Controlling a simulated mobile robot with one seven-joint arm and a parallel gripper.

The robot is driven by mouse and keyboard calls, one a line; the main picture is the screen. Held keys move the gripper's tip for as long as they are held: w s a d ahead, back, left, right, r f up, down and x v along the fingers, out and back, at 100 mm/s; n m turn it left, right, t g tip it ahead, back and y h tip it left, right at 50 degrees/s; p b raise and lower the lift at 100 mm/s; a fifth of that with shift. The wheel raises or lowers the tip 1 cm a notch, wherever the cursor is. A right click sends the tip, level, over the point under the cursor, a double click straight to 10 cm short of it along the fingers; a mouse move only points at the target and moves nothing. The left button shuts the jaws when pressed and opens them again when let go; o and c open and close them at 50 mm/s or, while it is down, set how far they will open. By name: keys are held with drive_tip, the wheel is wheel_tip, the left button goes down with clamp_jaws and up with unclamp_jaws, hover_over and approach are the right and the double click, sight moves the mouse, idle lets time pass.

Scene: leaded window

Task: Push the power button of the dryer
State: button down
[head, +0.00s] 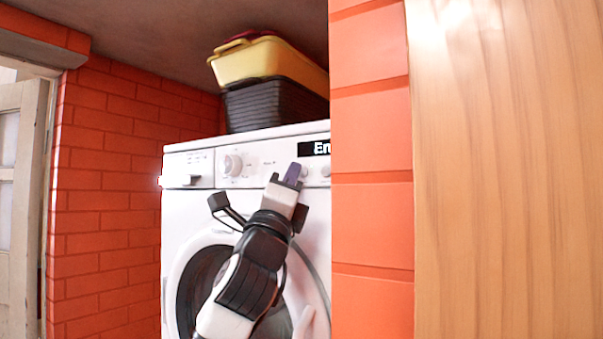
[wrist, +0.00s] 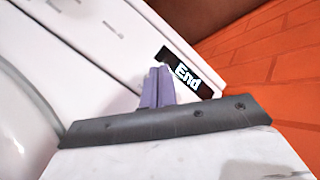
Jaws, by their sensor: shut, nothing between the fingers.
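The dryer (head: 190,213) is a white front-loading machine in the head view, with a round door below and a control panel on top. A round knob (head: 233,165) and a black display reading "End" (head: 315,148) are on the panel; the display also shows in the wrist view (wrist: 187,75). My gripper (head: 293,172) is shut and empty, its purple fingertips close in front of the panel just below the display. In the wrist view the fingertips (wrist: 158,80) overlap the display's left edge. A small round control (head: 326,170) sits right of the fingertips. I cannot tell whether the fingertips touch the panel.
A yellow container (head: 262,62) and a dark basket (head: 275,105) stand on top of the dryer. An orange brick wall (head: 371,220) and a wooden panel (head: 505,170) stand close on the right and cover the dryer's right side. A door (head: 22,200) is at far left.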

drive_tip(key=shift+w, duration=0.1)
drive_tip(key=shift+w+d, duration=0.25)
drive_tip(key=shift+w, duration=0.05)
drive_tip(key=shift+w+d, duration=0.1)
idle(0.4)
drive_tip(key=shift+s+a, duration=0.4)
drive_tip(key=shift+s, duration=0.1)
drive_tip(key=s+a, duration=0.1)
drive_tip(key=s, duration=0.1)
drive_tip(key=s+a+b, duration=0.1)
drive_tip(key=s+a, duration=0.1)
drive_tip(key=s, duration=0.1)
drive_tip(key=shift+a, duration=0.2)
idle(0.4)
idle(0.3)
